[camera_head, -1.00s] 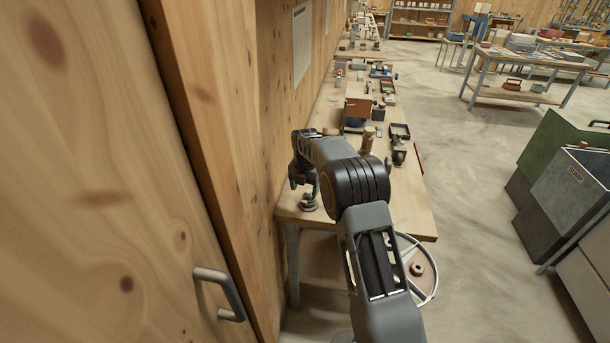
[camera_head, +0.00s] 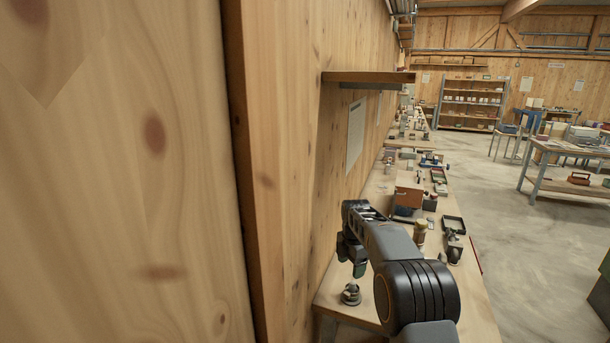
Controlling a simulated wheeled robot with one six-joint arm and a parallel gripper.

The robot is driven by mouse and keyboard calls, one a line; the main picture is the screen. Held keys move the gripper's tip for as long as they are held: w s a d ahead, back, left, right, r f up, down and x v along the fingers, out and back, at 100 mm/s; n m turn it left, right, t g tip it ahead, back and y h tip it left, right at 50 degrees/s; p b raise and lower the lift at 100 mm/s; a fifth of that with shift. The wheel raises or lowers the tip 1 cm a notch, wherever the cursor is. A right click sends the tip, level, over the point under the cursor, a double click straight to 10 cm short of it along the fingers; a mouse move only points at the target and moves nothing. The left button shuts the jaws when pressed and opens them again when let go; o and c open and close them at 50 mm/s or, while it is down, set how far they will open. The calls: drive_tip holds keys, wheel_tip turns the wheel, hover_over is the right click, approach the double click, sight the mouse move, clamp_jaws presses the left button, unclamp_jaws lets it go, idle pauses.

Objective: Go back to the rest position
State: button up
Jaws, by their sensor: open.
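My arm rises from the bottom of the head view, bends at a thick black joint and reaches left over the near end of a long wooden bench. My gripper (camera_head: 358,268) points down at the arm's far end, close to the plank wall. Its jaws are small and partly in shadow, and they look open with nothing between them. A small round metal piece (camera_head: 351,294) stands on the bench (camera_head: 465,318) just below the gripper.
A wooden panel (camera_head: 120,170) fills the left side close by. A wall shelf (camera_head: 366,77) juts out above the bench. A brown box (camera_head: 408,196), a black tray (camera_head: 453,225) and small parts stand farther along. Open concrete floor (camera_head: 530,250) lies to the right.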

drive_tip(key=s+d+r+m+t, duration=0.1)
drive_tip(key=s+r+m+t, duration=0.1)
drive_tip(key=s+m, duration=0.9)
drive_tip(key=s+d+r+m+t, duration=0.1)
drive_tip(key=s+r+m, duration=0.4)
drive_tip(key=s+m, duration=0.7)
drive_tip(key=shift+s+r+t, duration=0.15)
drive_tip(key=shift+s+t, duration=0.55)
drive_tip(key=shift+s, duration=4.05)
drive_tip(key=shift+c, duration=0.2)
